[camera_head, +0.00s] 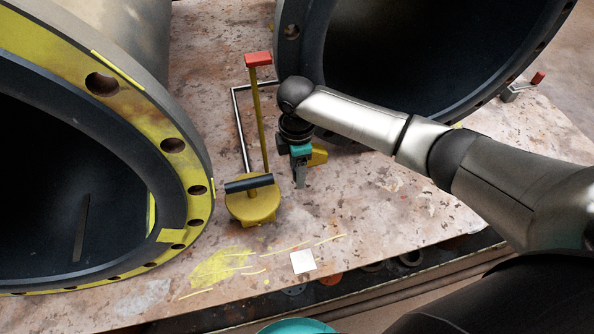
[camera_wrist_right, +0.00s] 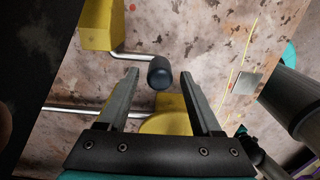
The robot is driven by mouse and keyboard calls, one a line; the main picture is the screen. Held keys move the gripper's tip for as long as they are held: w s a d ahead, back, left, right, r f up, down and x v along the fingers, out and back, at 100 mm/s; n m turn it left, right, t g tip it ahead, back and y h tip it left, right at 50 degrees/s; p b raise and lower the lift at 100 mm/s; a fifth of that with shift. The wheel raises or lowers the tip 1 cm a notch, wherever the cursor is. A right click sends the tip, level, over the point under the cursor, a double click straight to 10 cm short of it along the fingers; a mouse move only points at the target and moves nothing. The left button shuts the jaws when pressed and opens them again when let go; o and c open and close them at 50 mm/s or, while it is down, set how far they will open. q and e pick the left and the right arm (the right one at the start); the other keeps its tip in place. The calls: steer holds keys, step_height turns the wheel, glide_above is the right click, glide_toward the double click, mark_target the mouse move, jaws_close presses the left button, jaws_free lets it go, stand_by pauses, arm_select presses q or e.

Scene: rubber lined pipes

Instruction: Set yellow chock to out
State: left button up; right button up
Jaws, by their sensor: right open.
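The yellow chock is a block (camera_head: 319,155) partly hidden behind my right gripper in the head view. In the right wrist view it appears to be the yellow block (camera_wrist_right: 102,24) at the top left. A bent metal rod runs from it to a black grip (camera_wrist_right: 160,72). My right gripper (camera_head: 300,184) points down, with its jaws open. In the wrist view its fingertips (camera_wrist_right: 160,72) stand on either side of the black grip, with visible gaps. The fingers look parted and empty. My left gripper is not in view.
A round yellow base (camera_head: 252,207) with a black bar and a tall red-topped lever (camera_head: 258,62) stands left of my right gripper. Large flanged pipes stand left (camera_head: 172,145) and behind right (camera_head: 292,32). A white square (camera_head: 302,261) lies on the stained tabletop near the front edge.

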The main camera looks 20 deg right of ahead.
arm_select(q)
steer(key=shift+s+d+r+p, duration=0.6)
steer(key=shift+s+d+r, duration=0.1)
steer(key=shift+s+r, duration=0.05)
arm_select(e)
steer(key=shift+r, duration=2.1)
